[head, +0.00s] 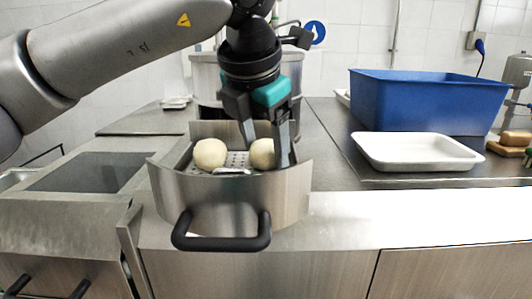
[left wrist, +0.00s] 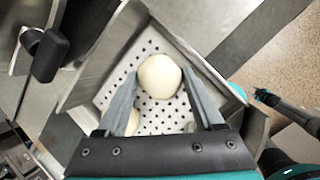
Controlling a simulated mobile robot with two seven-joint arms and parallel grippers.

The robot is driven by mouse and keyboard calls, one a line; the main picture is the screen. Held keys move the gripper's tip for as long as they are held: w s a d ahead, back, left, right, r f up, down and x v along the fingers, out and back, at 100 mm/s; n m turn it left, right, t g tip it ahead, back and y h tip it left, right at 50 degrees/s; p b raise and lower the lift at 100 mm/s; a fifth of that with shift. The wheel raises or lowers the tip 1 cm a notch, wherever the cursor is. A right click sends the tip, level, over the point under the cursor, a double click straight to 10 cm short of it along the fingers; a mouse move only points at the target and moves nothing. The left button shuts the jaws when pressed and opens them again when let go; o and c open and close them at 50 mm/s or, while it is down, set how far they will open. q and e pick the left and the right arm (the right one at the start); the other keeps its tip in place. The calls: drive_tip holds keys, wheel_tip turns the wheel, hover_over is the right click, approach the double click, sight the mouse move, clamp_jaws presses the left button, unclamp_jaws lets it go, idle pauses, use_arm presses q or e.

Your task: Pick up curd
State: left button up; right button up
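A metal basket (head: 230,200) with a perforated floor and a black handle stands on the counter. It holds two round, cream-white curds. The right curd (head: 262,153) lies between the fingers of my left gripper (head: 266,148), which is open and points down into the basket. In the left wrist view, this curd (left wrist: 160,76) sits between the two fingertips; I cannot tell whether they touch it. The other curd (head: 210,154) lies to the left, clear of the fingers; in the left wrist view it (left wrist: 125,122) is partly hidden by a finger.
The basket walls stand close around my left gripper. To the right are a white tray (head: 415,153) and a blue bin (head: 430,100) on the counter. Brown items (head: 512,142) lie at the far right. Dark and teal parts, probably my right arm (left wrist: 285,112), show beyond the basket.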

use_arm(q)
drive_tip(key=c, duration=0.8)
drive_tip(key=shift+r, duration=0.15)
